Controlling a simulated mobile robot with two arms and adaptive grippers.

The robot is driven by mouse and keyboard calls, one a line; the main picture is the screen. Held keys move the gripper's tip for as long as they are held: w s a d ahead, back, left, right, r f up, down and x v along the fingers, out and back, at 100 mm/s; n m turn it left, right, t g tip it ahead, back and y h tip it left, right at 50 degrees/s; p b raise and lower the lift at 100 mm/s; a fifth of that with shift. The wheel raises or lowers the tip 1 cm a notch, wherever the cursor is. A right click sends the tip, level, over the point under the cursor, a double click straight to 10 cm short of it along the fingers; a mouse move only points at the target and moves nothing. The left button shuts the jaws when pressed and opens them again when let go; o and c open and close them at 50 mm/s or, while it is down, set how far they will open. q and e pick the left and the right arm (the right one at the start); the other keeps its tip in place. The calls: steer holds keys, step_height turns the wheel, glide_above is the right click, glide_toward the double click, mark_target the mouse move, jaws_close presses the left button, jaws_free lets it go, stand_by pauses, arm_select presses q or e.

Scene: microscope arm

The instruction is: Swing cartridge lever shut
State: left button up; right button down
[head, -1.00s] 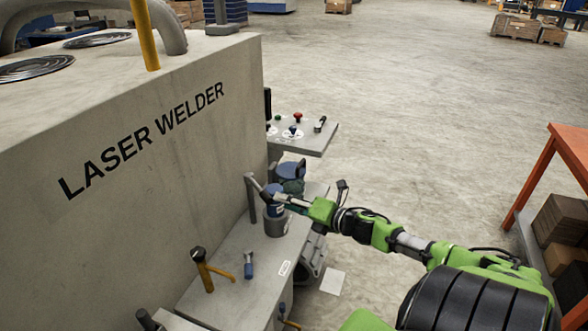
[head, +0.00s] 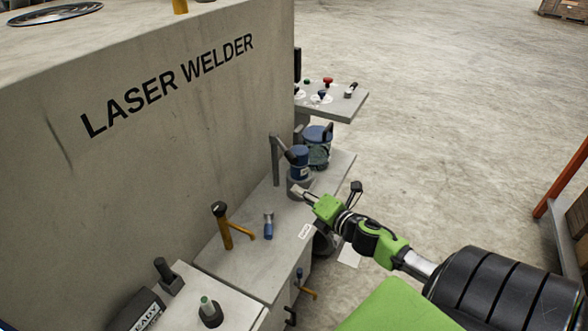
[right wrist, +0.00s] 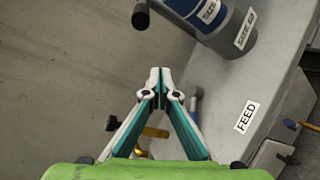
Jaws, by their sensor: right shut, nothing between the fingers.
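A blue cartridge (head: 300,157) stands in a grey holder on the low shelf beside the welder, in the head view. A dark lever (head: 287,155) runs from a grey post (head: 275,165) to the cartridge's side; whether it touches is unclear. In the right wrist view the cartridge (right wrist: 188,5) is at the top, with a black knob (right wrist: 140,18) left of it that looks like the lever's end. My right gripper (head: 299,191) is shut and empty, just in front of the holder. It shows in the wrist view (right wrist: 160,72), apart from knob and cartridge. My left gripper is not in view.
A yellow lever with a black top (head: 223,227) and a small blue tool (head: 268,226) stand on the shelf, near a FEED label (right wrist: 246,116). A second blue container (head: 318,135) is behind the cartridge. A button panel (head: 335,102) juts out above. Open floor lies right.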

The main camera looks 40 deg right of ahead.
steer(key=a+r+m+h+b, duration=0.2)
steer(key=a+m+h+b, duration=0.5)
steer(key=m+h, duration=0.1)
arm_select(q)
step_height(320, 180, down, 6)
steer(key=p, duration=0.3)
arm_select(e)
steer(key=w+d+r, duration=0.1)
steer(key=w+d, duration=0.6)
steer(key=d, duration=0.1)
steer(key=shift+w+r+t, duration=0.2)
steer(key=shift+r+t, duration=0.15)
steer(key=shift+t, duration=0.05)
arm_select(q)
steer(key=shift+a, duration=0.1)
arm_select(e)
steer(key=shift+d, duration=0.1)
